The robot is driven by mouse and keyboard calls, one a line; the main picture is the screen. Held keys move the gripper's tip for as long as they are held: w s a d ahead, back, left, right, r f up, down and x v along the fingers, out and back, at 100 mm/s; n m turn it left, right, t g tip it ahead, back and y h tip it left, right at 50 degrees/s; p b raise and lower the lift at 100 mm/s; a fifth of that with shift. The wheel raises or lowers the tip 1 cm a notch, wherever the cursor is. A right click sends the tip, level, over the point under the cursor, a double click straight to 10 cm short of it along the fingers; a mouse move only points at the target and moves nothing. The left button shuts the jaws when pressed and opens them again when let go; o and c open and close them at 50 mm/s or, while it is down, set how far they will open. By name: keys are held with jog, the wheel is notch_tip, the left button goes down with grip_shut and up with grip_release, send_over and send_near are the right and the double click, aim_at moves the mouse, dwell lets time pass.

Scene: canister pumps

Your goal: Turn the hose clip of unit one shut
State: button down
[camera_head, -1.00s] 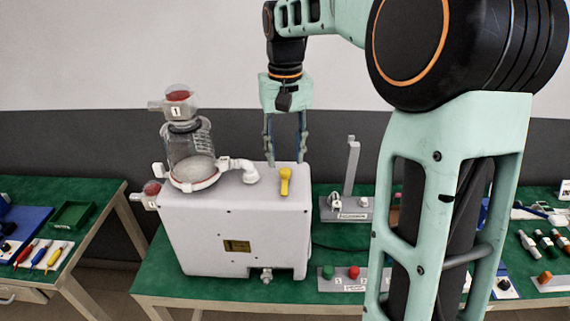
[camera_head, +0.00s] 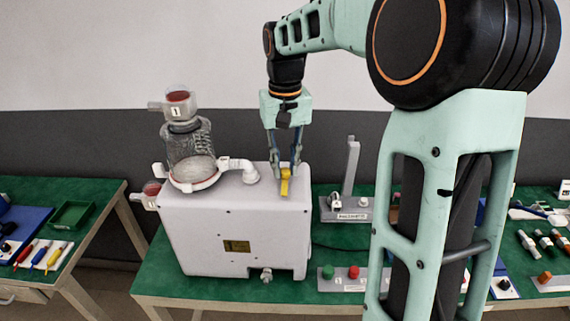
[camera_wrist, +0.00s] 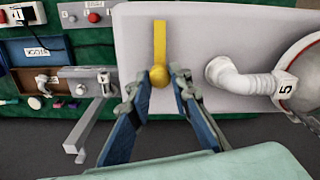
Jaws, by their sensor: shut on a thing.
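Unit one is a white box (camera_head: 225,228) with a glass canister (camera_head: 190,148) and a label reading 1 on its red-topped cap (camera_head: 178,104). A yellow lever with a round knob (camera_head: 284,187) sits on the box top, right of the white hose elbow (camera_head: 240,168); I take it for the hose clip. In the wrist view the yellow lever (camera_wrist: 159,45) points straight up the picture, its knob at the near end. My gripper (camera_head: 285,170) points down from above and is shut on the knob, with one finger on each side (camera_wrist: 156,82).
The white elbow (camera_wrist: 235,78) and the canister stand beside the lever. A grey stand with an upright post (camera_head: 351,170) is right of the box. A green and red button panel (camera_head: 345,277) lies in front. Side tables hold tools and a green tray (camera_head: 72,214).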

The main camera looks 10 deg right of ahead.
jog(key=shift+m, duration=0.4)
jog(key=m, duration=0.3)
jog(key=shift+m, duration=0.4)
jog(key=m, duration=0.4)
jog(key=shift+p, duration=0.4)
jog(key=m, duration=0.5)
jog(key=shift+p, duration=0.3)
jog(key=m, duration=0.4)
jog(key=shift+p, duration=0.3)
jog(key=shift+m, duration=0.3)
jog(key=c, duration=1.8)
grip_release()
jog(key=shift+o, duration=0.2)
